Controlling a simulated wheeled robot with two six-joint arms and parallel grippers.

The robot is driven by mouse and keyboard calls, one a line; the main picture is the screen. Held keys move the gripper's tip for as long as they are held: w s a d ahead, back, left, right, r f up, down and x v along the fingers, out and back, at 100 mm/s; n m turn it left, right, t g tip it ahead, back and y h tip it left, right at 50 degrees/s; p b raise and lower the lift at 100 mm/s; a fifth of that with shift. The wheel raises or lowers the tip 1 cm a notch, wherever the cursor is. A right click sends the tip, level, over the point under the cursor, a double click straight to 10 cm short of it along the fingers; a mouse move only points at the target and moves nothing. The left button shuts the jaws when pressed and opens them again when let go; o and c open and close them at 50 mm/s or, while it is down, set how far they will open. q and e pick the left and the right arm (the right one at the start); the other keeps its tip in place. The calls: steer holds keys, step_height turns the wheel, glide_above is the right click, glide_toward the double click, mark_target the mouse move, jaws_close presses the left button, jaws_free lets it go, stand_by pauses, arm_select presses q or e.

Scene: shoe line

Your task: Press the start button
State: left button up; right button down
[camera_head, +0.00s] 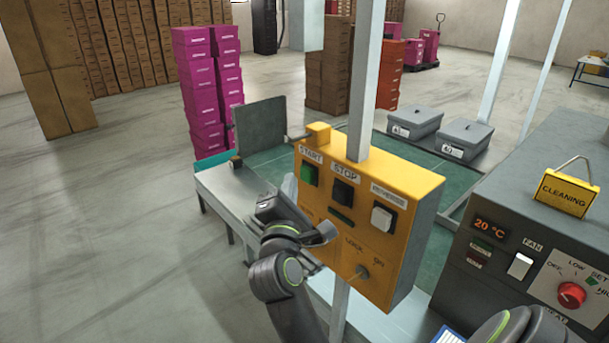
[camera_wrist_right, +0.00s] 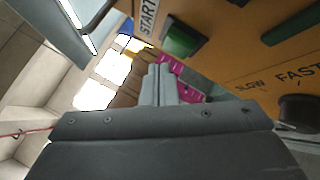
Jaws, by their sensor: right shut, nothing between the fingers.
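The yellow control box (camera_head: 372,178) is mounted on a post in the middle of the head view. Its green start button (camera_head: 309,173) sits at the upper left under the START label, and it also shows in the wrist view (camera_wrist_right: 183,40). A black stop button (camera_head: 343,192) is to its right. My right gripper (camera_head: 290,186) is shut and empty, at the box's left edge, lower left of the start button. In the wrist view its fingers (camera_wrist_right: 158,84) point past the box's edge, apart from the button in the picture. My left gripper is out of view.
A white button (camera_head: 381,217) and a knob (camera_head: 362,272) are also on the box. A grey machine panel (camera_head: 540,245) with a red knob stands at the right. Grey boxes (camera_head: 465,139) lie behind. Pink boxes (camera_head: 205,95) are stacked at the back left.

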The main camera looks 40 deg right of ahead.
steer(key=shift+s+d, duration=0.15)
steer(key=shift+d, duration=0.05)
stand_by(0.6)
stand_by(0.9)
steer(key=shift+d, duration=0.1)
steer(key=shift+d, duration=0.3)
